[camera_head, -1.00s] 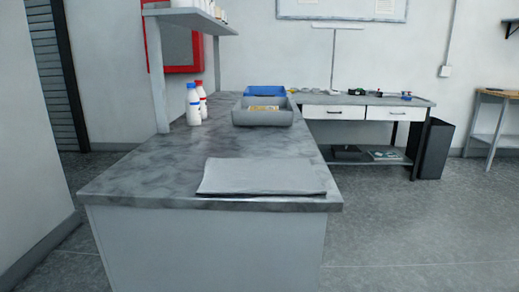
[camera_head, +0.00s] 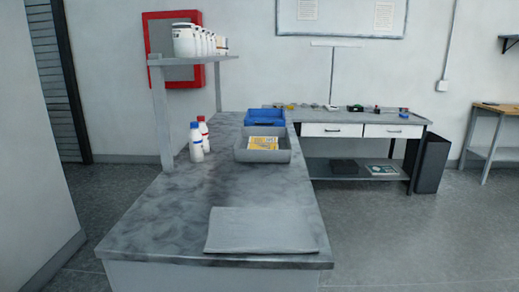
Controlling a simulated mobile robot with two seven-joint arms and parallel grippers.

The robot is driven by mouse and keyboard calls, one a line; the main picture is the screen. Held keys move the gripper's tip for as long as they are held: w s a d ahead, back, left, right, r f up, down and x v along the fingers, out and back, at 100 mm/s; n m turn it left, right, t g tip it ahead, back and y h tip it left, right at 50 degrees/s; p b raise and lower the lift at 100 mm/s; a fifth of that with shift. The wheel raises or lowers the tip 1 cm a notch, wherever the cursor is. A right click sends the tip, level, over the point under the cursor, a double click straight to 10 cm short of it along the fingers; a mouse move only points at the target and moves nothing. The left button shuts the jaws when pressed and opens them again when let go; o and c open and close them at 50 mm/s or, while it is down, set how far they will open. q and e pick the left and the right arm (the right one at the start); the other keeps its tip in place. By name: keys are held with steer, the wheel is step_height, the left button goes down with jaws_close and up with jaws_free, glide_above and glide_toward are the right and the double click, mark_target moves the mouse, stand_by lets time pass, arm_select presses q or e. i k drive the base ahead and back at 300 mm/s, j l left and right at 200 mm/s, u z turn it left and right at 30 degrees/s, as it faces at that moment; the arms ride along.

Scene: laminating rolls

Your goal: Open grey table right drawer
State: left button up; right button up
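The grey table (camera_head: 417,118) stands against the back wall, right of centre. It has two white drawers side by side under its top. The right drawer (camera_head: 394,131) has a dark handle and looks closed. The left drawer (camera_head: 332,130) also looks closed. Small tools and parts lie on the table top. Neither of my grippers is in view.
A long counter (camera_head: 160,222) fills the centre foreground, with a grey sheet (camera_head: 262,231), bottles (camera_head: 196,141) and a grey tray (camera_head: 242,154). A black bin (camera_head: 430,163) stands right of the grey table. Open floor (camera_head: 410,235) lies at the right.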

mark_target(371, 131)
steer(key=i+l+z, duration=0.2)
steer(key=l+z, duration=0.25)
steer(key=i+l+z, duration=0.3)
steer(key=l+z, duration=0.2)
steer(key=i+l+z, duration=0.45)
steer(key=i+l, duration=0.2)
steer(key=i, duration=0.25)
steer(key=i+l, duration=0.25)
steer(key=i, duration=0.2)
steer(key=i+u, duration=0.25)
steer(key=i, duration=0.3)
steer(key=i+u, duration=0.3)
steer(key=i, duration=2.65)
